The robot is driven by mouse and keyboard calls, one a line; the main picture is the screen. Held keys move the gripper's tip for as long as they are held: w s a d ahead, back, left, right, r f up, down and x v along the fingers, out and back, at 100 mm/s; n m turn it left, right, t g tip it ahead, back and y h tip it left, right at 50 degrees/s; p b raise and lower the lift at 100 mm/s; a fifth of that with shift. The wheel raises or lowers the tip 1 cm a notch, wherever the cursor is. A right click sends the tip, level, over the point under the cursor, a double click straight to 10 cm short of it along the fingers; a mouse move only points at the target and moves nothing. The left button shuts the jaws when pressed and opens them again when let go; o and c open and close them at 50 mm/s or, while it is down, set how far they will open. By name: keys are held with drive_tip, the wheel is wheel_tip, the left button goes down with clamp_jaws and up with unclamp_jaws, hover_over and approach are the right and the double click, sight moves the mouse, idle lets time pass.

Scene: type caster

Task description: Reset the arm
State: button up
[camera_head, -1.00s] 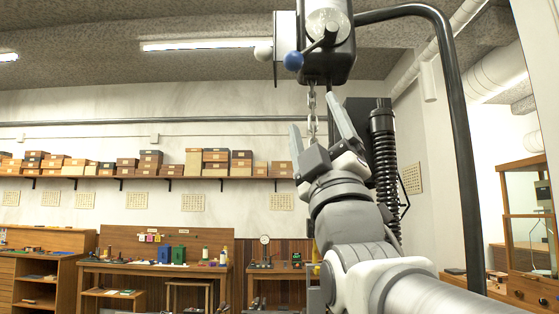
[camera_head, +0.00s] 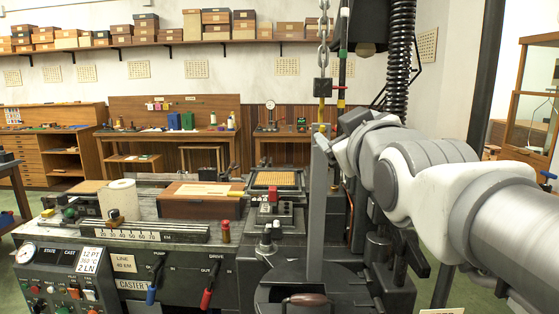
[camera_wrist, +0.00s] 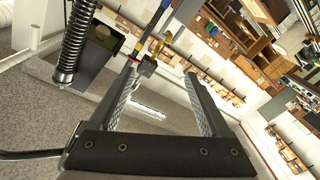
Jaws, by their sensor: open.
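My gripper (camera_wrist: 160,75) is open in the wrist view, its two long grey fingers spread apart. In the head view my arm reaches in from the right, and the gripper end (camera_head: 328,145) is near the bottom of a hanging chain (camera_head: 322,50). The chain carries a dark block (camera_head: 321,87) with a yellow strip beneath it. In the wrist view a small grey piece and yellow and red parts show near the left fingertip. I cannot tell whether anything touches the fingers. Nothing is seen held between them.
The casting machine (camera_head: 130,260) fills the lower left, with a paper roll (camera_head: 118,198) and a wooden box (camera_head: 205,198) on top. A grey upright bar (camera_head: 316,215) stands below the gripper. A black spring (camera_head: 400,50) hangs at the right. Workbenches (camera_head: 180,133) stand behind.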

drive_tip(key=s+d+f+m+g+p, duration=0.1)
drive_tip(key=s+d+f+m+g, duration=0.1)
drive_tip(key=s+f+g, duration=0.4)
drive_tip(key=s+d+f+m+g+h+p, duration=0.1)
drive_tip(key=s+f+m+g, duration=0.3)
drive_tip(key=s+f, duration=0.8)
wheel_tip(320, 180, down, 7)
drive_tip(key=shift+d+r+g+p, duration=0.25)
drive_tip(key=shift+d+g, duration=0.35)
drive_tip(key=shift+g, duration=0.6)
